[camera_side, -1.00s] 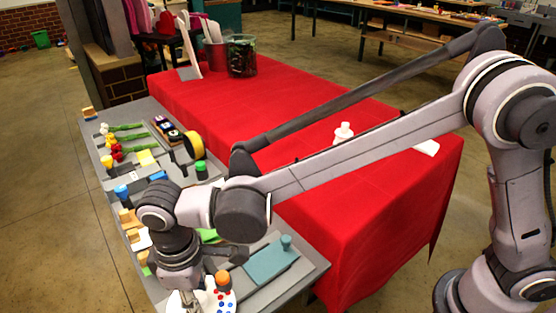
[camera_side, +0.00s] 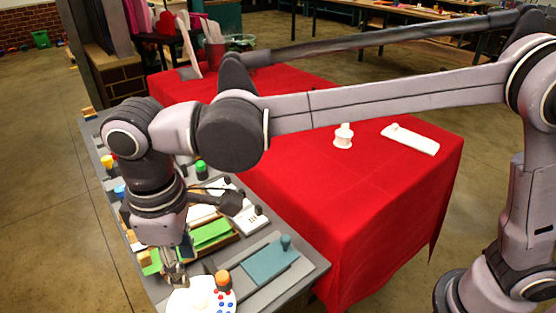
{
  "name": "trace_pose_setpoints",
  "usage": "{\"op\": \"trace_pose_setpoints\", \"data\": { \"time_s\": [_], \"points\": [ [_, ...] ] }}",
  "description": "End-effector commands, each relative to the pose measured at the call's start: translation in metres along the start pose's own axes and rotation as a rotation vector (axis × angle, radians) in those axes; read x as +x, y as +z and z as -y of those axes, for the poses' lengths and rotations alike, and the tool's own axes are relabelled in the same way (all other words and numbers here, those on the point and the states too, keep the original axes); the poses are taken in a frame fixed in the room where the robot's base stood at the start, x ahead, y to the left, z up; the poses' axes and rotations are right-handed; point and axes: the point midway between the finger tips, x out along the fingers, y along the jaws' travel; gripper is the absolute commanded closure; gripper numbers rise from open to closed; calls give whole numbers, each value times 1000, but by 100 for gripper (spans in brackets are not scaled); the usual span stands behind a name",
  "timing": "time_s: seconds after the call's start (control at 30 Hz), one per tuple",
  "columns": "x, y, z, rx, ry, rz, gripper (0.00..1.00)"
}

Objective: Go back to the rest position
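My gripper (camera_side: 174,277) points down at the near end of the grey workbench (camera_side: 306,268). It is just above the far-left edge of a white round plate (camera_side: 190,304) with red and blue dots. The fingers are small and partly dark, and I cannot tell whether they are open or shut. No held object shows.
A teal board with a knob (camera_side: 272,262) lies right of the plate. Green pads (camera_side: 212,234) and a white device (camera_side: 247,216) lie behind. A red-covered table (camera_side: 350,210) holds a white bottle (camera_side: 343,136) and a white roll (camera_side: 410,139). My arm spans above it.

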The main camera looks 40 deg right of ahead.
Motion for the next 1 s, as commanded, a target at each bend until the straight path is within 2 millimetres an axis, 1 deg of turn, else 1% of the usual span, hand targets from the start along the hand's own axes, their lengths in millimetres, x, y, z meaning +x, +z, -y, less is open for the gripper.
{"op": "trace_pose_setpoints", "data": {
  "time_s": [0.03, 0.2, 0.47, 0.57, 0.67, 0.77, 0.8, 0.87, 0.9, 0.97, 1.0],
  "points": [
    [-5, 0, 0, 0, 0, 0, 63],
    [-12, 0, 0, 0, 0, 0, 63],
    [-12, 0, 0, 0, 0, 0, 63],
    [-13, 2, -4, 8, 0, -4, 63],
    [-17, 13, -19, 44, 2, -24, 63],
    [-23, 33, -48, 113, 8, -66, 63],
    [-25, 44, -61, 147, 11, -87, 63],
    [-28, 62, -80, 202, 18, -121, 63],
    [-30, 75, -92, 238, 23, -144, 63],
    [-31, 94, -108, 292, 33, -177, 63],
    [-31, 107, -118, 328, 40, -200, 63]
  ]
}}
